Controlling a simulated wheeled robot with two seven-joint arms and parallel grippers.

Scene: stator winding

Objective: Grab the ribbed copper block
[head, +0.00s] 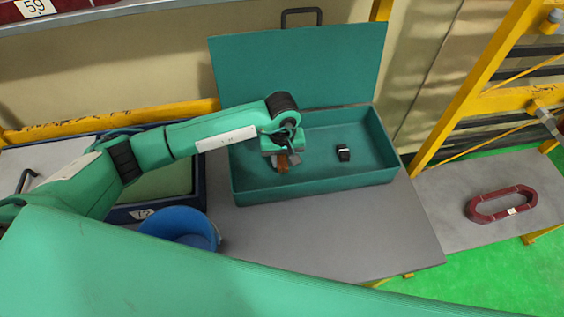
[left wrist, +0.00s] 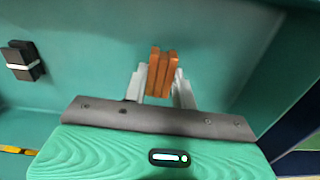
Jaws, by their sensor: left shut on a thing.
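The ribbed copper block (left wrist: 162,73) is orange-brown with upright ribs and sits between the fingers of my left gripper (left wrist: 160,85) in the left wrist view. In the head view the copper block (head: 282,162) shows under my left gripper (head: 283,158), over the left part of the open green box (head: 315,190). The gripper is shut on the block. I cannot tell whether the block touches the box floor. My right gripper is not in view.
A small black block with a white band (head: 343,153) lies in the box, right of the gripper. The box lid (head: 300,65) stands open behind. A blue bucket (head: 180,226) stands front left. A dark red ring (head: 502,204) lies on the right grey surface.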

